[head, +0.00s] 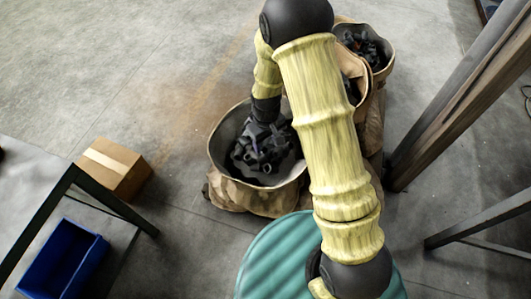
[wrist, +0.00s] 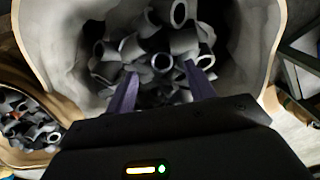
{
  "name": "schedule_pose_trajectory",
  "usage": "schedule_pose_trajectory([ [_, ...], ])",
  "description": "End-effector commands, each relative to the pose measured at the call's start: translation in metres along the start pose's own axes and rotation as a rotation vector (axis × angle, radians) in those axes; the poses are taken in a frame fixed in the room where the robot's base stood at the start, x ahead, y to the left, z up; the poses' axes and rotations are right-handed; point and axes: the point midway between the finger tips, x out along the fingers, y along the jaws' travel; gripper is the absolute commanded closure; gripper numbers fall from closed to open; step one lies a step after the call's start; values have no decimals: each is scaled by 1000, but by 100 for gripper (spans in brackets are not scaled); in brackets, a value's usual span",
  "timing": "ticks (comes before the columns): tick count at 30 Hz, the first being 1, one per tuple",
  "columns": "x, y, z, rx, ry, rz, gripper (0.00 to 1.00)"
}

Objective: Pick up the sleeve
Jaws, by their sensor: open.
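The sleeves are dark grey, short pipe-like pieces. Several lie in a loose heap (head: 262,148) inside a round, open-topped container (head: 215,145) in the middle of the head view. In the wrist view, ring-ended sleeves (wrist: 162,62) fill the container's floor, and its pale inner wall (wrist: 60,45) surrounds them. My gripper (wrist: 160,88) is open, its two purple fingers apart and pointing down at the heap. One sleeve shows just beyond the gap between the fingertips. Nothing is held. Whether the fingertips touch any sleeve, I cannot tell. In the head view, my arm hides part of the containers.
Another container (wrist: 55,88) with dark pieces stands at left in the wrist view. A further filled container (head: 388,50) is behind my arm. A teal drum top (head: 275,262) is at the front. A cardboard box (head: 115,168), blue bin (head: 65,258) and brown post (head: 450,100) stand around.

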Motion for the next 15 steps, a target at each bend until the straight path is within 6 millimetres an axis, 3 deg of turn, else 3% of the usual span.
schedule_pose_trajectory([
  [10,45,-3,-2,-1,-2,-1,46],
  [15,52,-3,-2,0,0,0,46],
])
